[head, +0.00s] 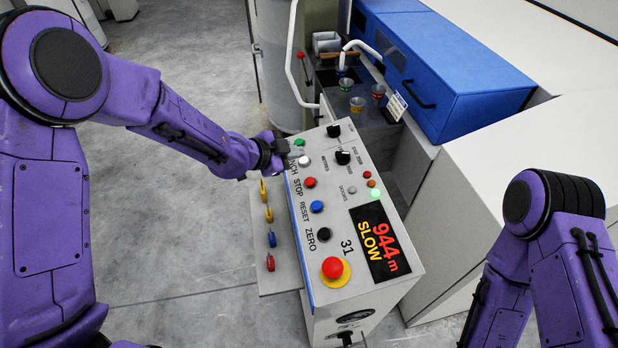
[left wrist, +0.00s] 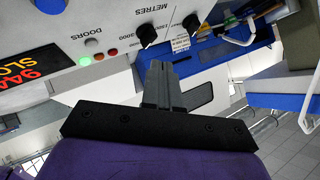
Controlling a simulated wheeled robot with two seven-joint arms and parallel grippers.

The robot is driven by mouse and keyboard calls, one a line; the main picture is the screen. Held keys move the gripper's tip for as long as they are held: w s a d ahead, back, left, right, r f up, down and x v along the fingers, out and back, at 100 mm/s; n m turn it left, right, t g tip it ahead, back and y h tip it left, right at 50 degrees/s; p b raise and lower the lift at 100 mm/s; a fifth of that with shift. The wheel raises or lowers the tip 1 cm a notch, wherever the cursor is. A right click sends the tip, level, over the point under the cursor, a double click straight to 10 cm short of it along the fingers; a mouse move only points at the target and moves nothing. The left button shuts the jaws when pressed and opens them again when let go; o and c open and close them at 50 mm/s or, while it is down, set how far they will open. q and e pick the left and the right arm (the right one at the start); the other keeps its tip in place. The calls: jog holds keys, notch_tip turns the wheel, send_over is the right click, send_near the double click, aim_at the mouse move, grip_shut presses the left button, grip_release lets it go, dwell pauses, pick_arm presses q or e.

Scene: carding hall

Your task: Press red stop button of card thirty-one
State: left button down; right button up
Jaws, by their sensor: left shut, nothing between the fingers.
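The control panel of card thirty-one (head: 296,215) shows the number 31 and a lit display reading 944 m SLOW (head: 381,243). The small red stop button (head: 310,182), labelled STOP, sits between the white button (head: 304,160) and the blue RESET button (head: 317,207). My left gripper (head: 281,150) is at the panel's upper left edge, beside the green button (head: 299,142) and above-left of the stop button in the picture. Its fingers are shut and empty, also in the left wrist view (left wrist: 158,70). My right arm shows at the right; its gripper is out of view.
A large red mushroom button (head: 333,268) on a yellow base and a black ZERO button (head: 324,234) are lower on the panel. Coloured levers (head: 268,214) line a plate left of it. A blue cabinet (head: 450,80) and small cups (head: 357,104) stand behind. The left floor is clear.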

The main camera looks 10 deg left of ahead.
aim_at(310, 182)
pick_arm(q)
jog(key=shift+f, duration=0.25)
jog(key=f+b, duration=0.2)
jog(key=d+f+b, duration=0.1)
jog(key=f+b, duration=0.4)
jog(key=f, duration=0.1)
jog(key=shift+w+d+b, duration=0.35)
jog(key=shift+d+b, duration=0.05)
jog(key=shift+w+d+f, duration=0.1)
jog(key=shift+d+f, duration=0.05)
jog(key=shift+f, duration=0.05)
dwell(1.4)
jog(key=shift+f+b, duration=0.35)
jog(key=shift+d+f+b, duration=0.2)
jog(key=shift+f+b, duration=0.15)
jog(key=shift+f, duration=0.15)
dwell(0.6)
jog(key=shift+r, duration=0.15)
jog(key=shift+a+r+p, duration=0.25)
jog(key=shift+r+p, duration=0.5)
jog(key=shift+p, duration=0.2)
